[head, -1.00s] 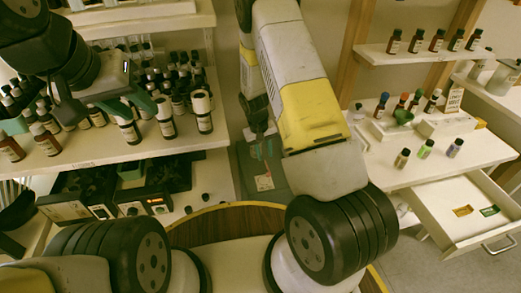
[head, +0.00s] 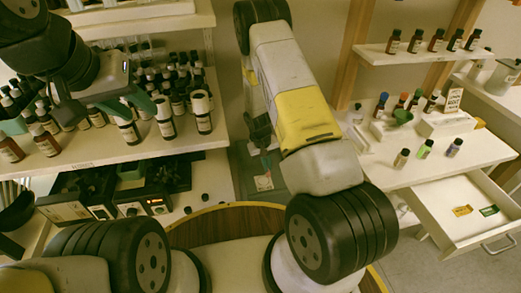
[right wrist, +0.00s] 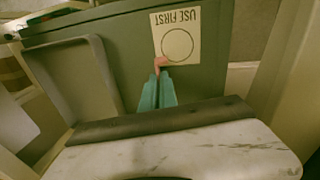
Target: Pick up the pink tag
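The small pink tag (right wrist: 160,62) shows at the tips of my right gripper in the right wrist view. The teal fingers of the right gripper (right wrist: 159,82) are close together, with the pink piece sticking out between their ends. Behind it is a grey-green bin or panel (right wrist: 215,75) with a cream "USE FIRST" label (right wrist: 176,38). In the head view, the right gripper (head: 266,158) hangs in the gap between the shelves, above the cream label. The left gripper (head: 128,103) has its fingers apart and empty, in front of the bottles at left.
The left shelf (head: 130,148) is crowded with dark bottles.

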